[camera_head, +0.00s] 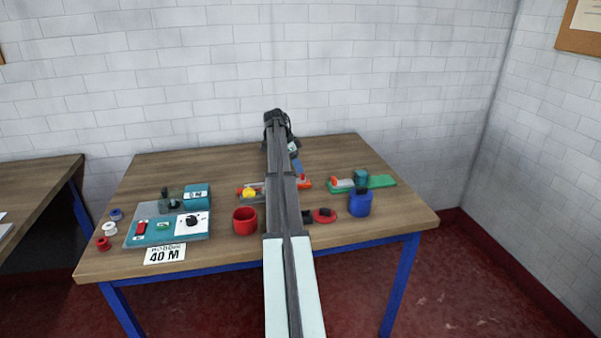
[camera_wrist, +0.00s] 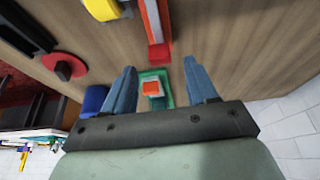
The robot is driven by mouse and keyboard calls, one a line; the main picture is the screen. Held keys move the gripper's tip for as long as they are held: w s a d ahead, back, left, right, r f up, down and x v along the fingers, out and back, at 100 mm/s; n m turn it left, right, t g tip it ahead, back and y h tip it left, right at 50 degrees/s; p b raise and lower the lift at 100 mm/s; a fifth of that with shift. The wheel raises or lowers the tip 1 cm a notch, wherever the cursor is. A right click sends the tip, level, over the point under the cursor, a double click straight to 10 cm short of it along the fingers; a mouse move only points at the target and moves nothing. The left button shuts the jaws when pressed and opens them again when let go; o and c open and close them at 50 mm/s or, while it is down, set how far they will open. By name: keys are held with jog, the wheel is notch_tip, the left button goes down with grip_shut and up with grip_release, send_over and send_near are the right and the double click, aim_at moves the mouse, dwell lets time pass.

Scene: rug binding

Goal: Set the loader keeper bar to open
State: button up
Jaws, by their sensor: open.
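My gripper (camera_head: 296,165) is above the back middle of the table, partly hidden by my arm in the head view. In the wrist view its blue fingers (camera_wrist: 160,66) are spread apart with nothing held. Between them, beyond the tips, shows a green base (camera_wrist: 166,76) with an orange and white block (camera_wrist: 153,89). The green base is right of my arm in the head view (camera_head: 382,181). A red bar with a pale edge (camera_wrist: 158,35) lies just past the fingertips in the picture. I cannot tell which part is the loader keeper bar, or its setting.
A yellow round part (camera_head: 250,192) and a red cup (camera_head: 245,221) are left of my arm. A blue cup (camera_head: 360,204) and a red disc with a black grip (camera_head: 324,215) are right. A control panel (camera_head: 168,229) stands left. The table's back is mostly clear.

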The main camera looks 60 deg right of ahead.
jog(key=shift+x, duration=2.05)
jog(key=shift+c, duration=0.2)
grip_shut()
